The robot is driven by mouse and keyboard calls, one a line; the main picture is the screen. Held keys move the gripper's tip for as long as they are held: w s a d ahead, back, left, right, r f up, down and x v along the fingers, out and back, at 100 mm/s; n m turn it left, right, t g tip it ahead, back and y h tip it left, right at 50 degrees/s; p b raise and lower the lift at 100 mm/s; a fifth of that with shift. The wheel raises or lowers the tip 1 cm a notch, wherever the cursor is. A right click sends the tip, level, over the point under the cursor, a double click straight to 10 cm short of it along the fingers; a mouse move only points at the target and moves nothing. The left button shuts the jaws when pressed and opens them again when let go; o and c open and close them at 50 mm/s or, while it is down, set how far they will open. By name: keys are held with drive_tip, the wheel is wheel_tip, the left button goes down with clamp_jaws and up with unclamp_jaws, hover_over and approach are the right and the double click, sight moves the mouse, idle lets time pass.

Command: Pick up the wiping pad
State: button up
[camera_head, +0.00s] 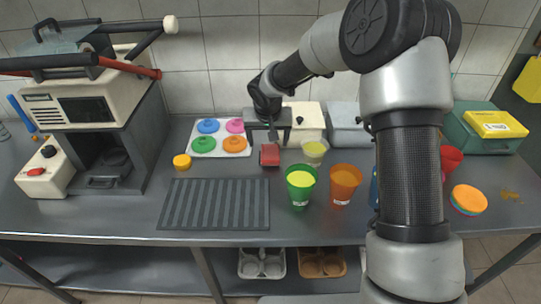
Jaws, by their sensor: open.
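A small red block (269,155), which looks like the wiping pad, lies on the grey metal counter right of the tray of coloured lids. My gripper (270,138) is open and empty, pointing down just above and behind the red block in the picture. Its two fingers are spread to either side. I cannot tell the exact height between the fingertips and the block. Nothing is seen between the fingers.
A green cup (300,186), an orange cup (345,184) and a pale cup (314,152) stand right of the block. A ridged dark mat (214,204) lies in front. The white lid tray (197,151) is close on the left. My arm hides part of the right side.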

sight(270, 152)
drive_tip(key=x, duration=0.3)
drive_tip(key=shift+w, duration=0.1)
drive_tip(key=shift+d+x, duration=0.2)
drive_tip(key=shift+x, duration=1.15)
drive_tip(key=shift+d+x, duration=0.15)
drive_tip(key=shift+x, duration=1.25)
drive_tip(key=shift+w+r, duration=0.1)
drive_tip(key=shift+w, duration=0.05)
drive_tip(key=shift+f+b, duration=0.25)
drive_tip(key=shift+b, duration=0.4)
drive_tip(key=shift+c, duration=0.2)
drive_tip(key=c, duration=1.4)
drive_tip(key=shift+o, duration=0.2)
